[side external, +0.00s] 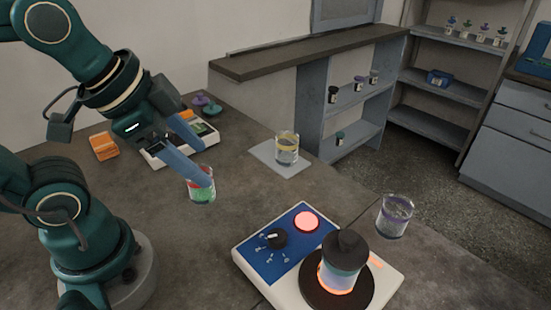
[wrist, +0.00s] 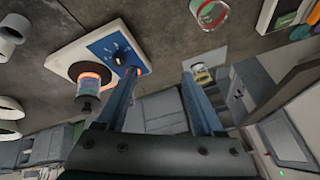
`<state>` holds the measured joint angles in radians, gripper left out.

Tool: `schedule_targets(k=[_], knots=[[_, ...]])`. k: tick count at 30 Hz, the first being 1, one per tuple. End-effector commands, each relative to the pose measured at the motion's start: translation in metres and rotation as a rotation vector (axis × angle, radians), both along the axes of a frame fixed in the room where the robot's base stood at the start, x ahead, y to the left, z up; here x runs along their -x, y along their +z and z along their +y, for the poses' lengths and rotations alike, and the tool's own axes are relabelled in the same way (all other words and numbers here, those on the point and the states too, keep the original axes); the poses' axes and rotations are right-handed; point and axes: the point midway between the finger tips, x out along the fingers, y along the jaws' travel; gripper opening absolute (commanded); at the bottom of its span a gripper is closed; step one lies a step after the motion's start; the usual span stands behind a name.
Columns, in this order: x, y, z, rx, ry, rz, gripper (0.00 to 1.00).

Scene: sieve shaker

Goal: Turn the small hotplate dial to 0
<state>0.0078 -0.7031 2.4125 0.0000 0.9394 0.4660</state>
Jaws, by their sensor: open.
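The hotplate (side external: 285,275) stands at the front right of the bench, with a blue panel and a white body. Its black dial (side external: 276,238) sits on the blue panel, with a white pointer line and white scale marks; I cannot read its setting. A red light (side external: 307,221) glows on the panel. In the wrist view the hotplate's dial (wrist: 118,60) shows at upper left. My gripper (side external: 204,160) is open and empty, above the bench left of and behind the hotplate. Its fingers also show in the wrist view (wrist: 160,80).
A beaker with green and red contents (side external: 202,188) stands near my fingertips. A yellow-topped beaker (side external: 286,148) is on a pale pad. A clear beaker (side external: 394,216) is right of the hotplate. A white device (side external: 180,152) and an orange box (side external: 104,146) lie behind.

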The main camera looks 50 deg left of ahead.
Motion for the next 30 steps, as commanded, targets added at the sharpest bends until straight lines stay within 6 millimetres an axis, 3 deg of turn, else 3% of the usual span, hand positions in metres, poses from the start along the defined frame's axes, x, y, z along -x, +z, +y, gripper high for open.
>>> schedule_targets(k=[8,15,20,30], knots=[[-0.039,0.006,-0.026,-0.304,-0.784,0.126,0.69],[-0.067,-0.021,-0.064,-0.432,-1.370,0.234,0.69],[-0.073,-0.047,-0.086,-0.434,-1.557,0.303,0.69],[-0.066,-0.082,-0.099,-0.409,-1.622,0.376,0.69]])
